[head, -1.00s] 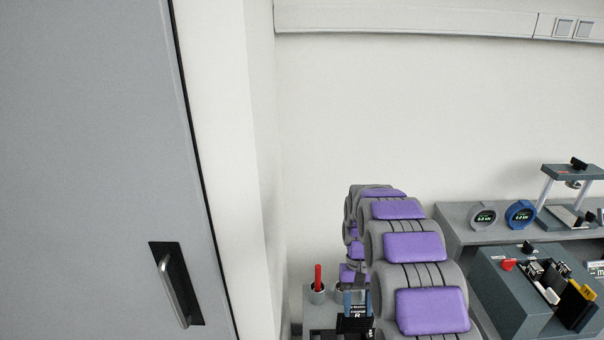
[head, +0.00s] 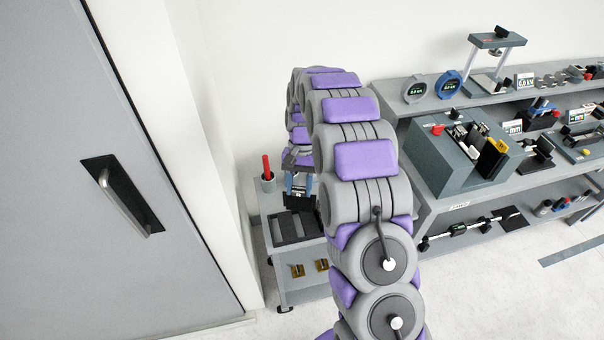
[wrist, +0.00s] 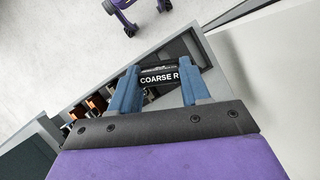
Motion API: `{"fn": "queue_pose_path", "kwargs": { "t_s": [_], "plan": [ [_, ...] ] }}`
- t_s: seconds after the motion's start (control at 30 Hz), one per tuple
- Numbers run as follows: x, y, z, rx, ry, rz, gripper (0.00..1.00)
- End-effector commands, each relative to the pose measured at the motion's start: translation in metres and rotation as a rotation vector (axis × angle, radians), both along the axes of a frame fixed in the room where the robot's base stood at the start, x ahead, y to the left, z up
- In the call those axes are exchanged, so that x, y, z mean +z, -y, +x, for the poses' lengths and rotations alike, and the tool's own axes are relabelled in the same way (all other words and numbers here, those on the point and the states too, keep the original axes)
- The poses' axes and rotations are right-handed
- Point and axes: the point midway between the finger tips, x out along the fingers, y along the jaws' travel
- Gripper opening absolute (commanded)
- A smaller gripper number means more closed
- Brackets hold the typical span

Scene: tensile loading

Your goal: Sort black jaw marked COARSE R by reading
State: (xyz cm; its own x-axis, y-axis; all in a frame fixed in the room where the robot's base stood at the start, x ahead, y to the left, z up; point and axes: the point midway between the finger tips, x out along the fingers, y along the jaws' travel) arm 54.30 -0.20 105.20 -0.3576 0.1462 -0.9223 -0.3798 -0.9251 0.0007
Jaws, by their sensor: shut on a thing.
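The black jaw marked COARSE R (wrist: 160,77) is held between the two blue fingers of my gripper (wrist: 160,88) in the wrist view. Its white lettering is readable there. In the head view my gripper (head: 299,185) is over the small grey cart, and the black jaw (head: 299,202) shows as a dark block below the fingers. The black slotted tray (head: 290,230) lies on the cart top under and in front of the jaw. I cannot tell whether the jaw touches the tray.
To the right, a bench (head: 415,180) holds a grey box (head: 452,155), gauges and tools. A grey door (head: 75,170) is at left.

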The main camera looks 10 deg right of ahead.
Motion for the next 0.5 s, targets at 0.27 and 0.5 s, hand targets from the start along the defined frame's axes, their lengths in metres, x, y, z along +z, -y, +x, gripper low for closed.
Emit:
{"fn": "queue_pose_path", "kwargs": {
  "t_s": [0.27,0.5],
  "plan": [
    [-0.039,0.009,0.010,-0.588,-0.003,0.010,0.00],
    [-0.063,0.012,0.016,-0.999,-0.006,0.010,0.00]
  ]
}}
